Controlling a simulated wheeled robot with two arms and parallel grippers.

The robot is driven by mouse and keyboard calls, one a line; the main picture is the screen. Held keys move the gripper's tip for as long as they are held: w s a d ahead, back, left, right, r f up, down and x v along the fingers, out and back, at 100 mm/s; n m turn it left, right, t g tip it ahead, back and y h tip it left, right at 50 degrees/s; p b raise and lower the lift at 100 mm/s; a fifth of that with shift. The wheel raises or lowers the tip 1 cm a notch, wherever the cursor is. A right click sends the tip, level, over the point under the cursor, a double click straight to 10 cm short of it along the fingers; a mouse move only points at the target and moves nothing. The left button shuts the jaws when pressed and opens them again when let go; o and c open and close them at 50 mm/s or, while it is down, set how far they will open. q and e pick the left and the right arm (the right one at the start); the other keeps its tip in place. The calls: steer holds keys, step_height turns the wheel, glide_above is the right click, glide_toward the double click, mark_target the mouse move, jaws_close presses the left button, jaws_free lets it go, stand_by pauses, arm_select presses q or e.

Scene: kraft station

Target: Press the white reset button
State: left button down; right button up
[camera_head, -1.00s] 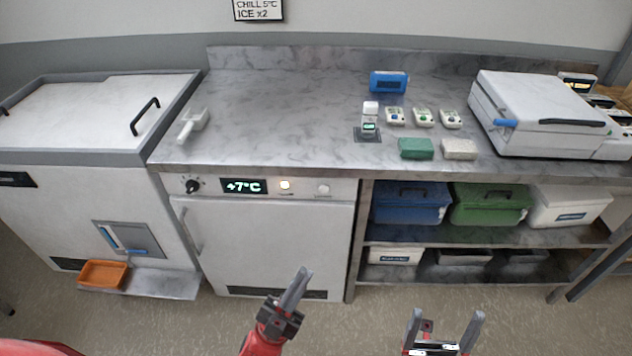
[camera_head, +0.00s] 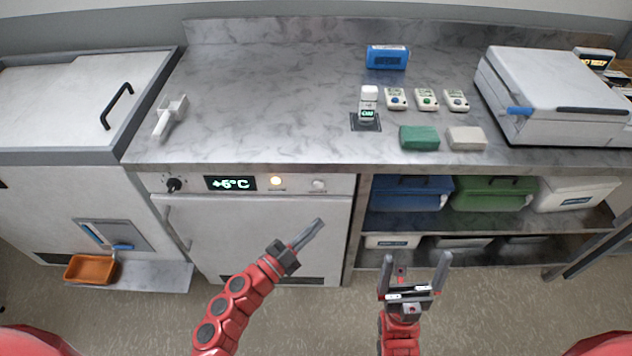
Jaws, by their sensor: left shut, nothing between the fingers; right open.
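A round white button (camera_head: 319,185) sits at the right of the control panel on the front of the under-counter chiller (camera_head: 252,232). Its label is too small to read. A lit warm-white lamp or button (camera_head: 276,182) is to its left, then a display (camera_head: 230,183) reading +6°C and a black knob (camera_head: 174,185). My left gripper (camera_head: 316,225) is shut and empty, its tips pointing up and right, appearing just below the white button and apart from it. My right gripper (camera_head: 416,258) is open and empty, in front of the shelves to the right.
Open shelves with a blue bin (camera_head: 408,196) and a green bin (camera_head: 492,196) are right of the chiller.

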mark_target(318, 184)
arm_select(q)
steer(key=w+b, duration=0.1)
steer(key=w, duration=0.7)
steer(key=shift+w+b, duration=0.35)
steer(key=shift+w, duration=0.05)
stand_by(2.0)
steer(key=shift+w, duration=0.4)
